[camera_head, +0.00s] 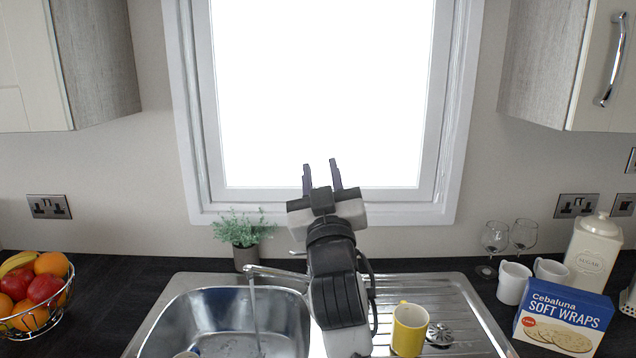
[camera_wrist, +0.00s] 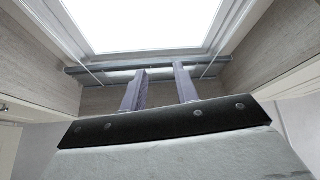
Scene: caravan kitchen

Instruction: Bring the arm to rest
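My gripper (camera_head: 321,178) is raised in front of the window, above the back of the sink. Its two fingers point up and stand apart with nothing between them. In the wrist view the two fingers (camera_wrist: 160,88) also show apart and empty, with the top of the window and a rail behind them. My arm rises from the bottom middle of the head view and hides part of the sink unit.
The sink bowl (camera_head: 190,315) has running water. A yellow mug (camera_head: 409,330) stands on the drainer beside my arm. A potted plant (camera_head: 243,232) is behind the sink. A fruit basket (camera_head: 35,318) is left; wine glasses, white mugs, a sugar jar (camera_head: 592,252) and a wraps box (camera_head: 563,318) are right.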

